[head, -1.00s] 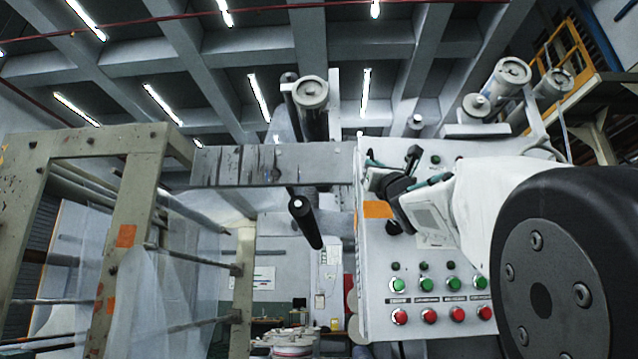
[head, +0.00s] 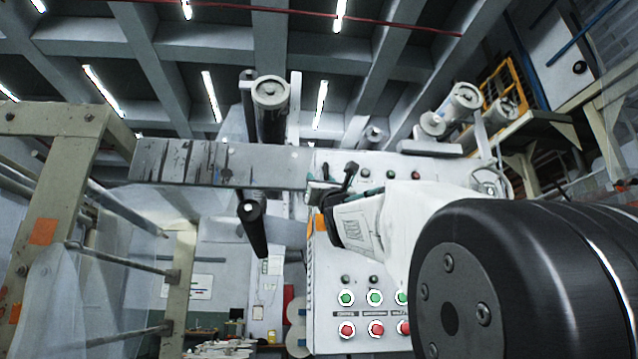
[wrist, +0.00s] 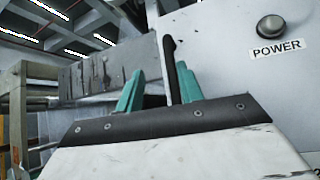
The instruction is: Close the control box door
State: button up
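The control box (head: 388,270) is a pale grey panel with rows of green and red buttons, right of centre in the head view. Its face also shows at the right of the wrist view (wrist: 225,50), with a POWER label. I cannot tell a separate door from the box. My gripper (head: 335,188) is at the panel's upper left. In the wrist view its two teal fingers (wrist: 160,88) stand apart. A dark upright bar (wrist: 172,65), perhaps a handle, shows between them, close to the right finger. Contact is unclear. My arm hides part of the panel.
A grey stained beam (head: 220,163) runs left from the box top. A beige frame (head: 55,200) with rods and clear film stands at the left. Rollers (head: 270,95) rise behind. A yellow railing (head: 508,80) is at the upper right.

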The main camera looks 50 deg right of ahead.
jog(key=shift+s+d, duration=0.1)
jog(key=shift+d, duration=0.15)
jog(key=shift+s+f, duration=0.1)
jog(key=shift+f, duration=0.05)
jog(key=v, duration=0.7)
jog(key=shift+f, duration=0.25)
jog(key=shift+s, duration=0.15)
